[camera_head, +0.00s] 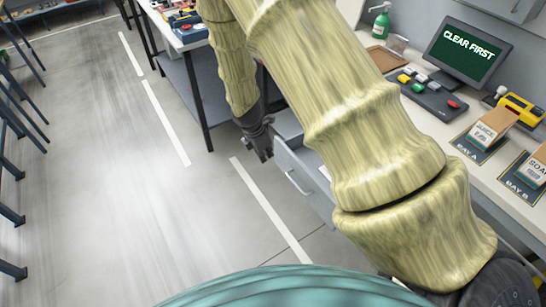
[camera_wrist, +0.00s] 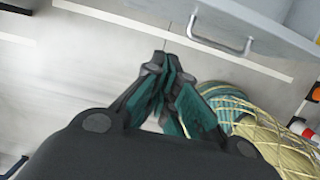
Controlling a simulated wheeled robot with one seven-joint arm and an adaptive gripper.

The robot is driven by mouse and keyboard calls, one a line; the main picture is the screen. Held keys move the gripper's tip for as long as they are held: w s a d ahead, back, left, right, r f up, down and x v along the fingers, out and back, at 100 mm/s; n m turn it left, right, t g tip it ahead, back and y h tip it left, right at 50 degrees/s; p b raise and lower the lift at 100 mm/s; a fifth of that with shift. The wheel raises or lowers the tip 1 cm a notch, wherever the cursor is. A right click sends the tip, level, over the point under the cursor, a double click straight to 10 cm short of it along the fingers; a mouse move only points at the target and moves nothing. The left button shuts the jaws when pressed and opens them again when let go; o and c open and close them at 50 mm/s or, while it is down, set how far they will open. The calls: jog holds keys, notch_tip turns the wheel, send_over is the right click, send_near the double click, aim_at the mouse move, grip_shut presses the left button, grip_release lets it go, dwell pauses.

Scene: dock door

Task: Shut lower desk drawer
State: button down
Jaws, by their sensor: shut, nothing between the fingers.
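A grey desk drawer (camera_head: 305,182) stands pulled out from under the desk in the head view, its silver handle (camera_head: 298,183) facing the aisle. My arm hides much of the desk front, so I cannot tell from this view whether another drawer sits above or below it. My gripper (camera_head: 264,152) is shut and empty, low beside the drawer's far front corner. In the wrist view my gripper (camera_wrist: 167,64) points toward the floor, with its closed fingertips apart from the drawer front (camera_wrist: 265,30) and handle (camera_wrist: 222,42) at the top.
The desk top (camera_head: 470,132) holds a monitor (camera_head: 468,52) reading "CLEAR FIRST", a button panel (camera_head: 432,94), boxes in marked bays and a green bottle (camera_head: 379,22). A table (camera_head: 190,42) with dark legs stands beyond my gripper. The floor aisle (camera_head: 110,170) at left is clear.

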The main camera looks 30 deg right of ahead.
jog(key=d+f+p, duration=0.4)
jog(key=d+f, duration=0.2)
jog(key=f, duration=0.3)
jog(key=shift+w+f, duration=0.2)
jog(key=shift+w, duration=0.05)
jog(key=shift+d, duration=0.15)
dwell(0.4)
